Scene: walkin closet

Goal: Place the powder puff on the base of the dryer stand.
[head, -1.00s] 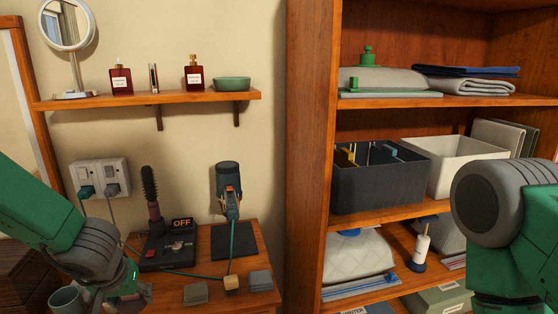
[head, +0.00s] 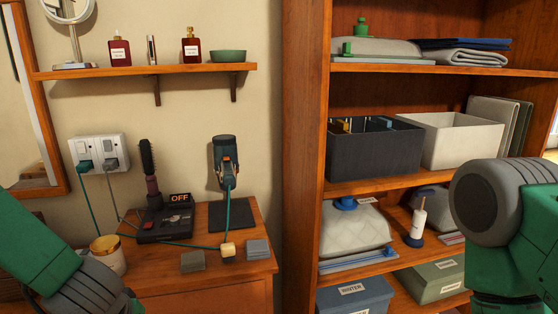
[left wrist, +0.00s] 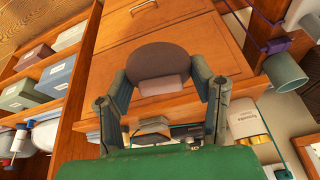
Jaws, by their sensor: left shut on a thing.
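My left gripper (left wrist: 162,82) is shut on the powder puff (left wrist: 163,60), a brown round disc with a pinkish block on it. A finger lies on each side of the disc. The puff is off the dresser, in front of its drawer in the left wrist view. In the head view, the left gripper and puff are out of frame below my left arm. The dryer stand's flat dark base (head: 232,216) lies on the dresser top, with the dryer (head: 224,160) upright above it. Nothing lies on the base's bare front part. My right gripper is out of frame.
A shelf unit (head: 303,150) stands close right. A wall shelf (head: 150,74) is above.

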